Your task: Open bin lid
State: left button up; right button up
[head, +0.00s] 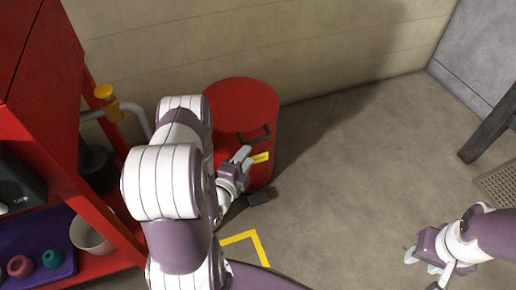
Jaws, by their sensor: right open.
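The red round bin (268,175) stands on the floor against the wall. Its red lid (240,97) lies flat on top and looks closed. A dark handle (262,133) is on the lid near its front edge. A yellow label (261,158) is on the bin's front, and a dark pedal (258,198) sticks out at its foot. My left gripper (243,155) is in front of the bin, just below the handle; whether it touches is unclear, and its jaws cannot be made out. My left arm hides the bin's left side. My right gripper (424,272) is open and empty, low at the right.
A red shelf (60,150) stands at the left with a bowl (90,237) and a purple tray (40,225) on it. A yellow-capped pipe (108,103) is beside it. Yellow tape (258,240) marks the floor. The floor right of the bin is clear.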

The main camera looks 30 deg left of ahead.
aim_at(258, 139)
pick_arm(q)
jog(key=w+b, duration=0.1)
jog(key=w, duration=0.2)
jog(key=w+f+b, duration=0.1)
jog(key=w, duration=0.2)
jog(key=w+b, duration=0.1)
jog(key=w, duration=0.2)
jog(key=shift+a+f, duration=0.2)
jog(key=shift+a, duration=0.15)
grip_shut()
jog(key=shift+r, duration=0.15)
